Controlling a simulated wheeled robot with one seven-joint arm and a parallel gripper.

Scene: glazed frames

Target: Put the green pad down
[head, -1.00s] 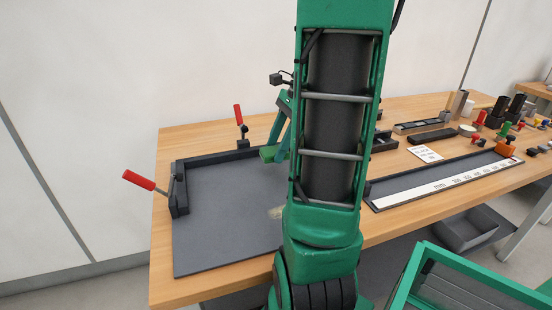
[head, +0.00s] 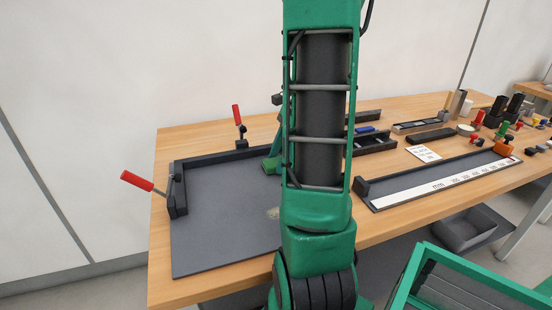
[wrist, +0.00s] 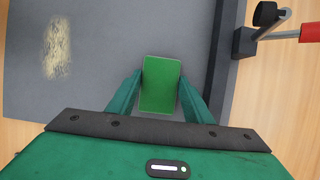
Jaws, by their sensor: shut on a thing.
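The green pad (wrist: 160,84) is a flat rectangle held between the two fingers of my gripper (wrist: 161,92) in the wrist view. The fingers are shut on its sides. Below it is the dark grey plate (wrist: 110,40), which also shows in the head view (head: 215,225) with black fences along its back and left edges. In the head view my gripper (head: 271,163) is low over the back of the plate, mostly hidden behind my arm. I cannot tell whether the pad touches the plate.
A black fence (wrist: 224,60) runs right of the pad, with a red-handled clamp (wrist: 310,32) beyond it. Another red clamp (head: 138,181) is at the plate's left. A pale crumb patch (wrist: 57,48) lies on the plate. The plate's front left is clear.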

